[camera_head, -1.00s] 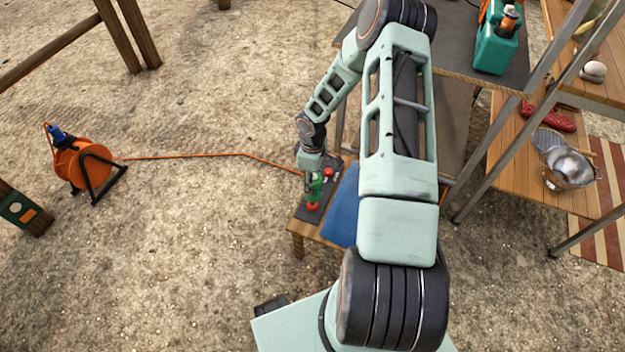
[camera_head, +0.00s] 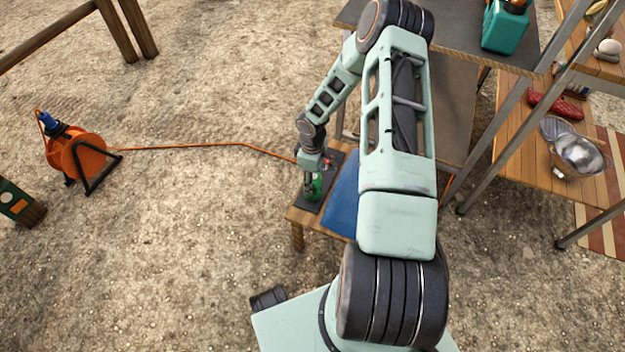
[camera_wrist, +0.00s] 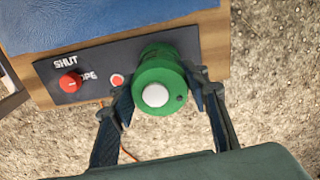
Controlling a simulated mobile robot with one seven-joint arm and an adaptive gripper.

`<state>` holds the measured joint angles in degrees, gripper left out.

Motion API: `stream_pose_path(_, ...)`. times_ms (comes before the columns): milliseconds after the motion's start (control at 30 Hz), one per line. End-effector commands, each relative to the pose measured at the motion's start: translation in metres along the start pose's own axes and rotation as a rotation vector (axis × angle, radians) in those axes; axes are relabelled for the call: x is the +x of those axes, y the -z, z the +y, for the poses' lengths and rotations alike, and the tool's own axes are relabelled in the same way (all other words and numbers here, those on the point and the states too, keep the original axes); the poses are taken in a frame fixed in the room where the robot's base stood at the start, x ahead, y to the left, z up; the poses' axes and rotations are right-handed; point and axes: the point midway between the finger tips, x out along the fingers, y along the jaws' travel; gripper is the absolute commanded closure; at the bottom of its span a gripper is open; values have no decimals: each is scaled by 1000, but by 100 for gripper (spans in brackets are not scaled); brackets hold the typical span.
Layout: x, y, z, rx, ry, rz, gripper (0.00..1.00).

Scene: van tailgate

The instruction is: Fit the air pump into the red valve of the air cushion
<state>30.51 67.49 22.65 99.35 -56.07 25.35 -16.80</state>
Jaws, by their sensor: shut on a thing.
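The green air pump (camera_wrist: 160,78), round with a white button on top, is between the two fingers of my gripper (camera_wrist: 165,102). The fingers touch its sides, and it also shows in the head view (camera_head: 313,187). The pump stands over one end of a dark panel (camera_wrist: 98,66). A red knob (camera_wrist: 70,82) by the words SHUT and OPE, and a small red disc with a pale centre (camera_wrist: 117,80), are on the panel beside the pump. The blue cushion (camera_head: 342,198) lies next to the panel. What is under the pump is hidden, so I cannot tell whether it is seated.
The panel and cushion are on a small wooden table (camera_head: 297,216). An orange cord (camera_head: 200,147) runs over the ground from an orange reel (camera_head: 80,155) at left to the table. Shelves with a metal colander (camera_head: 578,155) stand at right.

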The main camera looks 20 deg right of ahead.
Motion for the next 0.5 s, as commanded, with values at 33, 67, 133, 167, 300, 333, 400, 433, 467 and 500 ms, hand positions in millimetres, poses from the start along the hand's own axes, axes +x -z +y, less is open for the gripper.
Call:
stream_pose_path(33, -1, 0, 1, 0, -1, 1, 92)
stream_pose_path(67, -1, 0, 1, 0, -1, 1, 92)
stream_pose_path(133, -1, 0, 0, 0, -1, 1, 92)
stream_pose_path(167, -1, 0, 0, 0, -1, 1, 92)
stream_pose_path(300, -1, 0, 0, 0, -1, 0, 42)
stream_pose_path(333, -1, 0, 0, 0, -1, 0, 39)
stream_pose_path(400, -1, 0, 0, 0, 0, 0, 37)
stream_pose_path(433, -1, 0, 0, 0, 0, 0, 37)
stream_pose_path(467, -1, 0, 0, 0, 0, 0, 37)
stream_pose_path(500, -1, 0, 0, 0, 0, 0, 37)
